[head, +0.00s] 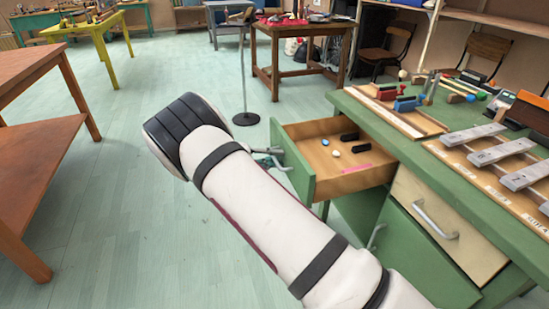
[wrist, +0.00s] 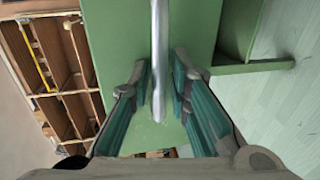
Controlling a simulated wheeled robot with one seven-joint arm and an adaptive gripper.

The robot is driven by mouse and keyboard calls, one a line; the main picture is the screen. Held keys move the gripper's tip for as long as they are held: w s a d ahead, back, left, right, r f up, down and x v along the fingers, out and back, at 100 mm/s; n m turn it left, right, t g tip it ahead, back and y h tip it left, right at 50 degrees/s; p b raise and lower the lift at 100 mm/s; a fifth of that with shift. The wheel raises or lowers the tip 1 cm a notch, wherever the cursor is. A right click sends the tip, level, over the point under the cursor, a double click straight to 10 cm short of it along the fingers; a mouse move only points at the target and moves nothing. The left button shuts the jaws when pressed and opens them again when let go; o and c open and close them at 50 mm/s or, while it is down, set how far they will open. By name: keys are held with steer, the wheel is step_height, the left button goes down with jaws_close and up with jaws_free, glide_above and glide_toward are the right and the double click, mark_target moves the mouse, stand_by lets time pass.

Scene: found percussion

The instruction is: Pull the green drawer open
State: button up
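The green drawer (head: 291,163) is pulled well out from the green workbench (head: 470,222), with its wooden inside showing in the head view. Its green front fills the middle of the wrist view (wrist: 112,30). The metal bar handle (wrist: 160,62) runs between the two fingers of my gripper (wrist: 159,72). Narrow gaps show on both sides of the bar, so the fingers are around it and look open rather than clamped. In the head view my gripper (head: 268,156) is at the drawer front, partly hidden behind my arm.
Black, white and pink small items lie in the drawer. Below and beside it are a wooden-front drawer (head: 440,228) and a green cabinet door (head: 415,258). Metal bars and mallets lie on the bench top. A brown table (head: 40,135) stands left. Open floor (head: 100,205) lies between.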

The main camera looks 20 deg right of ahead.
steer(key=v, duration=1.2)
